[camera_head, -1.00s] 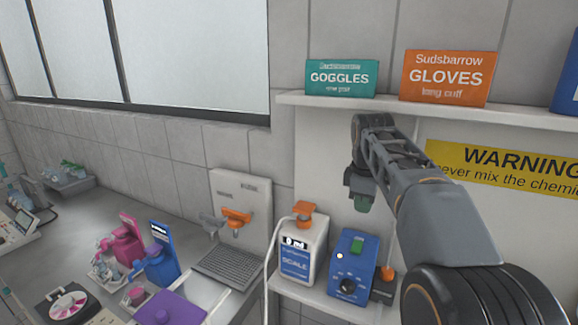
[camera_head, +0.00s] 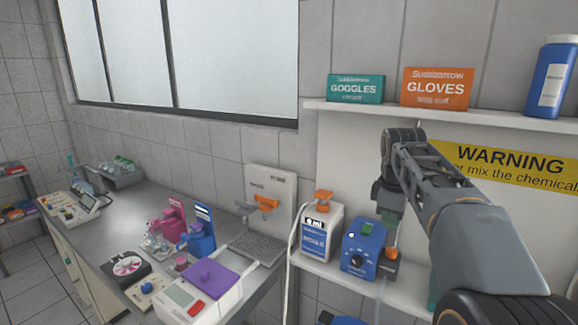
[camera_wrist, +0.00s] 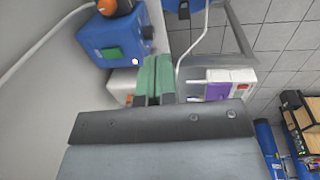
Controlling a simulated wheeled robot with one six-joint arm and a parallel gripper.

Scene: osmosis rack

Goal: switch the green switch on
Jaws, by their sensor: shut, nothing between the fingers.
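My gripper (camera_head: 390,217) is just right of the switch in the head view, fingers pointing down. In the wrist view its green fingers (camera_wrist: 155,78) are shut together and empty, to the right of the switch, with a gap visible between them in the picture. Contact is not visible.
A white box with an orange top (camera_head: 322,228) stands left of the blue box. An orange-topped part (camera_head: 390,258) is at its right. An upper shelf (camera_head: 440,112) holds goggles and gloves boxes. A counter with a purple-lidded device (camera_head: 208,277) extends left.

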